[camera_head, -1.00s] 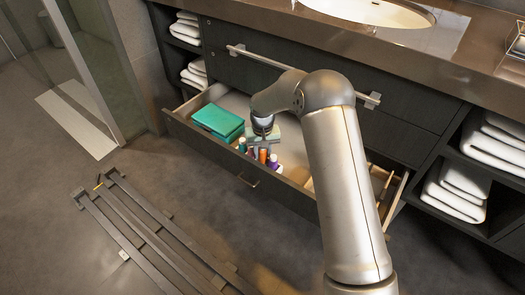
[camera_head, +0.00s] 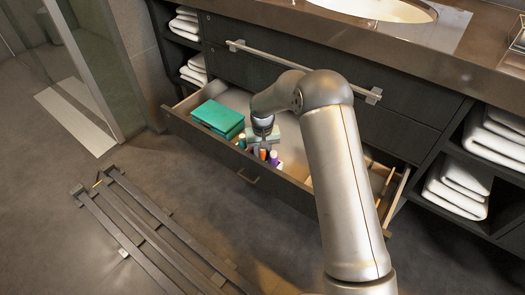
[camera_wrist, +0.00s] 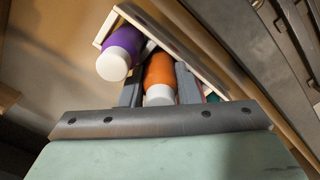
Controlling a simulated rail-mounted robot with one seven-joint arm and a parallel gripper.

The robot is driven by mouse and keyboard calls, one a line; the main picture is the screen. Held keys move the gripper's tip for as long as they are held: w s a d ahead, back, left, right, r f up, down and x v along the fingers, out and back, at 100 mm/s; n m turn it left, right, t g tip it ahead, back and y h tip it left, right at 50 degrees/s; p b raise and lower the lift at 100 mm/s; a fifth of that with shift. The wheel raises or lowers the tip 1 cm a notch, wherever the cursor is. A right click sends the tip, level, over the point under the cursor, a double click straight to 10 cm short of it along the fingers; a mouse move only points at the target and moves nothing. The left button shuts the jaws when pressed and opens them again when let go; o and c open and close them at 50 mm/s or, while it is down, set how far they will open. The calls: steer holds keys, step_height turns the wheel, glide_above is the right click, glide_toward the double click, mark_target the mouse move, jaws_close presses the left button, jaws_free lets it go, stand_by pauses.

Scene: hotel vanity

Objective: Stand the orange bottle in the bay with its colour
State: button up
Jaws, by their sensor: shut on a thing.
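The orange bottle (camera_wrist: 159,72) with a white cap lies between the two fingers of my gripper (camera_wrist: 160,88) in the wrist view; the gripper is shut on it. In the head view the orange bottle (camera_head: 263,154) shows as a small patch below my gripper (camera_head: 264,143), inside the open drawer (camera_head: 215,150). A purple bottle (camera_wrist: 122,50) with a white cap is just left of it in the wrist view. A pale wooden strip (camera_wrist: 172,45) runs beside both bottles. I cannot tell which bay the orange bottle is over or in.
A teal box (camera_head: 218,117) lies in the drawer's left part, with a teal-capped bottle (camera_head: 242,141) near the front wall. A pale green block (camera_wrist: 165,157) fills the bottom of the wrist view. Folded towels (camera_head: 458,188) sit on shelves at right.

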steer(key=shift+f, duration=0.2)
steer(key=o, duration=1)
steer(key=shift+o, duration=0.2)
steer(key=shift+r, duration=0.1)
step_height(320, 180, up, 17)
steer(key=p, duration=0.4)
steer(key=shift+r+p, duration=0.2)
steer(key=shift+p, duration=0.1)
